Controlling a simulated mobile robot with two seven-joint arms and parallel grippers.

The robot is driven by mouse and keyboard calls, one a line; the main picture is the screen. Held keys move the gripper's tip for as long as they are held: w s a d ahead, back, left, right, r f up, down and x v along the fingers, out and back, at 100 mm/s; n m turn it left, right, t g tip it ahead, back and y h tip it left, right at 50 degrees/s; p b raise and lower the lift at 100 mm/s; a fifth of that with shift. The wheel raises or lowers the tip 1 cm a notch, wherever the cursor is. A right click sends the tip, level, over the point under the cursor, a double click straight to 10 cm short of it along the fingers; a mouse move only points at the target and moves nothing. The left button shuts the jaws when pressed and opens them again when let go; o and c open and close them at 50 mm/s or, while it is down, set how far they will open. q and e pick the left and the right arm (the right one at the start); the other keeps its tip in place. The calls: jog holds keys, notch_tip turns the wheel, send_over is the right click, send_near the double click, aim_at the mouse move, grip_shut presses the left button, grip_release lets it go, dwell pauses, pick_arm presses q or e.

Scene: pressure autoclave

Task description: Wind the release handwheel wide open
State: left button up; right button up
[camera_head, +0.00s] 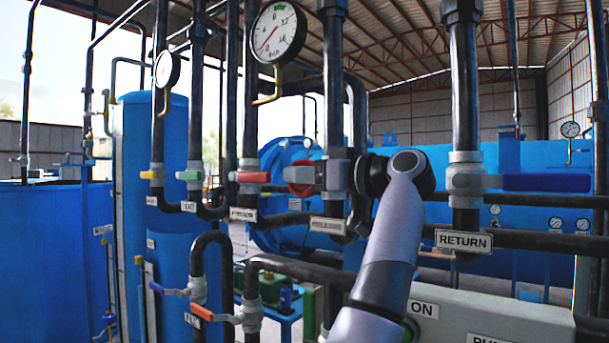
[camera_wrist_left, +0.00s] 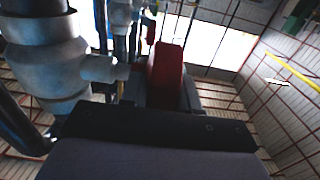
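The red release handwheel (camera_head: 301,174) sits on a vertical pipe among a row of valves, in the middle of the head view. A white label hangs just below it, too small to read surely. My left gripper (camera_head: 335,174) is at the wheel's right side, its arm coming up from below. In the left wrist view the red wheel (camera_wrist_left: 167,75) stands edge-on between my two grey fingers (camera_wrist_left: 165,95), filling the gap, so they look shut on its rim. The wheel's hub and stem are partly hidden. My right gripper is not in view.
A red-handled valve (camera_head: 250,177) is close on the left, with green and yellow handles beyond. A blue lever (camera_head: 560,182) sits on the RETURN pipe at right. A pressure gauge (camera_head: 278,33) hangs above. A grey ON panel (camera_head: 480,315) lies low at right. Pipes crowd the wheel.

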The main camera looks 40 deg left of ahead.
pick_arm(q)
grip_shut()
jog(key=h, duration=0.3)
jog(key=shift+a+r+h, duration=0.1)
jog(key=shift+h, duration=0.2)
jog(key=shift+a+t+h, duration=0.1)
jog(key=shift+t+h, duration=0.2)
jog(key=shift+h, duration=1.3)
jog(key=o, duration=0.5)
grip_release()
jog(key=shift+o, duration=0.2)
